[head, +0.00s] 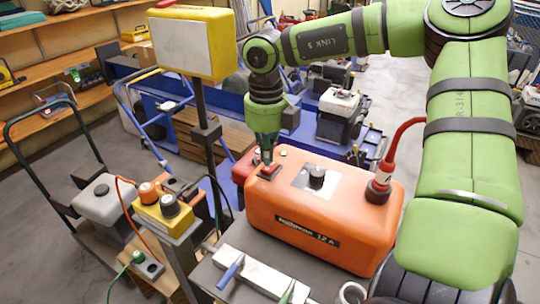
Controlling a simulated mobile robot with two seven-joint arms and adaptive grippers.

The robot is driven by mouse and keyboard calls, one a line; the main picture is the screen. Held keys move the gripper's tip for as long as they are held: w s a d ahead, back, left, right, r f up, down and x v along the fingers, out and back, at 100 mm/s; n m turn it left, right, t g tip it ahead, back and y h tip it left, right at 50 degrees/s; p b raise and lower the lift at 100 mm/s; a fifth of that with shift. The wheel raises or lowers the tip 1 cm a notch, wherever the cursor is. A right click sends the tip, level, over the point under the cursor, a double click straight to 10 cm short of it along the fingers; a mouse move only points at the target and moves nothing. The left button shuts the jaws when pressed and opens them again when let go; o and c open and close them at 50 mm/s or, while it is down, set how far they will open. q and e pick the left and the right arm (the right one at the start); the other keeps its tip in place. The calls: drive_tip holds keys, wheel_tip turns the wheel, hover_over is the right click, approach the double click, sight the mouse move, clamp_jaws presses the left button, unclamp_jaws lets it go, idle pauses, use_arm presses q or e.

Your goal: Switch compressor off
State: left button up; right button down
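The compressor appears to be the orange box (330,235) with a "12 A" label on its front, standing on a grey surface in the middle of the head view. A small red switch (268,172) in a dark frame sits at the left of its top. My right gripper (266,160) points down right over this switch, its fingertips together in a narrow tip. The tip is at or just above the switch; I cannot tell whether it touches. The tip partly hides the switch, so its position is unclear. My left gripper is out of view.
A black knob (317,176) and a red plug with cable (379,187) are on the orange box's top. A yellow box on a post (194,42) stands left of my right gripper. A yellow control box (164,213) stands at lower left.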

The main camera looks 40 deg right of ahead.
sight(268, 169)
drive_tip(key=shift+s+f+b, duration=0.1)
drive_tip(key=shift+f+b, duration=1.2)
drive_tip(key=shift+b, duration=0.05)
idle(1.0)
drive_tip(key=shift+r, duration=0.15)
drive_tip(key=shift+r+p, duration=0.65)
drive_tip(key=shift+r, duration=0.2)
drive_tip(key=shift+r+p, duration=1.35)
drive_tip(key=shift+r, duration=1.2)
